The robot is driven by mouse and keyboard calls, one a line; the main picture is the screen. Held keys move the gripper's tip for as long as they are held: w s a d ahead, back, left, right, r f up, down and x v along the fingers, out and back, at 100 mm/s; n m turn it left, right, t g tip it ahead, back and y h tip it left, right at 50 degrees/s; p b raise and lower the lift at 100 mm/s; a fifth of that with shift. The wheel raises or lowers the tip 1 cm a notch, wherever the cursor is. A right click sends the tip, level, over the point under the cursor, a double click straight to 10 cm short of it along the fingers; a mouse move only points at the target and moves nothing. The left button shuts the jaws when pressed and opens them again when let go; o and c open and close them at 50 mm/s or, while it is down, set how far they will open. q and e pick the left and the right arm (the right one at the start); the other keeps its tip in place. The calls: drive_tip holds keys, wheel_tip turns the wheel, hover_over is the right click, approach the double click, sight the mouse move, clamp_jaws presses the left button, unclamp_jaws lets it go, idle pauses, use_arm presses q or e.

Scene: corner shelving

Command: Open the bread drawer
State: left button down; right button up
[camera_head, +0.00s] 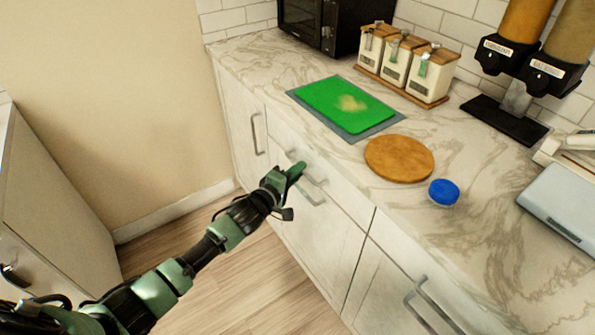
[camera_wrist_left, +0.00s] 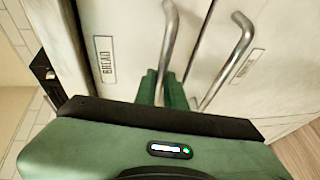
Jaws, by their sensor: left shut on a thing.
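The bread drawer (camera_head: 335,182) is the upper white front below the counter, and it looks flush with the cabinet. Its "BREAD" label (camera_wrist_left: 107,60) shows in the left wrist view. My left gripper (camera_head: 296,171) reaches the drawer's metal bar handle (camera_head: 316,182). In the left wrist view the green fingers (camera_wrist_left: 164,90) are shut around the lower end of the bread drawer handle (camera_wrist_left: 168,38). The fingers and hand hide part of the handle. My right gripper is not in view.
A second labelled front with its own handle (camera_wrist_left: 231,60) lies close beside the gripper. Floor (camera_head: 262,268) in front of the drawer is free.

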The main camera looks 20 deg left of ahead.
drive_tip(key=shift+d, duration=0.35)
use_arm(q)
drive_tip(key=shift+s+a, duration=0.1)
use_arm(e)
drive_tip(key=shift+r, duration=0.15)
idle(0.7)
